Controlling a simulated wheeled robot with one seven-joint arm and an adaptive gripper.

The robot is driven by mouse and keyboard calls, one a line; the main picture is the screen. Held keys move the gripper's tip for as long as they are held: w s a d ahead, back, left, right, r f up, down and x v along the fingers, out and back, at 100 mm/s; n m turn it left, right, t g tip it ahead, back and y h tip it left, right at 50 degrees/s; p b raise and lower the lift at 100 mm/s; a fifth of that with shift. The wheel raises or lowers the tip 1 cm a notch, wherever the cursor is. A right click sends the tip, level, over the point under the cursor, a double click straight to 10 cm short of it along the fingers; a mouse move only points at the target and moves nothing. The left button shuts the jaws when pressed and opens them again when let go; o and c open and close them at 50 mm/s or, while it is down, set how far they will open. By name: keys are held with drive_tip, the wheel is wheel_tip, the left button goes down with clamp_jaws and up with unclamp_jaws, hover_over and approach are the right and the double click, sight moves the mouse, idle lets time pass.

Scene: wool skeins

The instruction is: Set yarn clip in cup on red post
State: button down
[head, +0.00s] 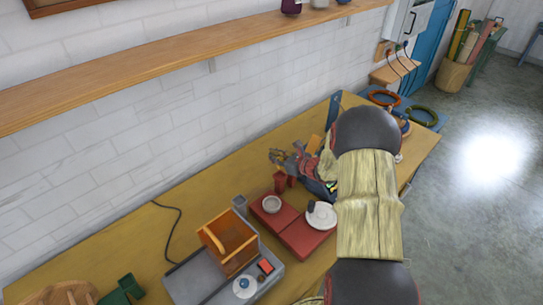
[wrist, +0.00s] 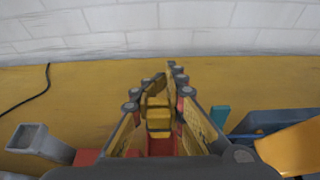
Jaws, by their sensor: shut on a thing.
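My gripper (wrist: 157,95) is shut on a yellow yarn clip (wrist: 158,118), which sits between the fingers in the wrist view. In the head view my gripper (head: 283,158) is over the bench, toward the wall, and the clip is hard to make out there. A red post (head: 280,182) stands just below and in front of the gripper in the head view. Red surface also shows low between the fingers in the wrist view, but I cannot tell which part it is. The inside of the cup is not visible.
A grey cup (head: 240,204) and an orange box (head: 228,243) stand left. A black cable (head: 174,222) crosses the bench. Bench near the wall is clear.

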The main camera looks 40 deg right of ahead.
wheel_tip(320, 180, down, 5)
drive_tip(key=b, duration=0.3)
drive_tip(key=c, duration=1.7)
unclamp_jaws()
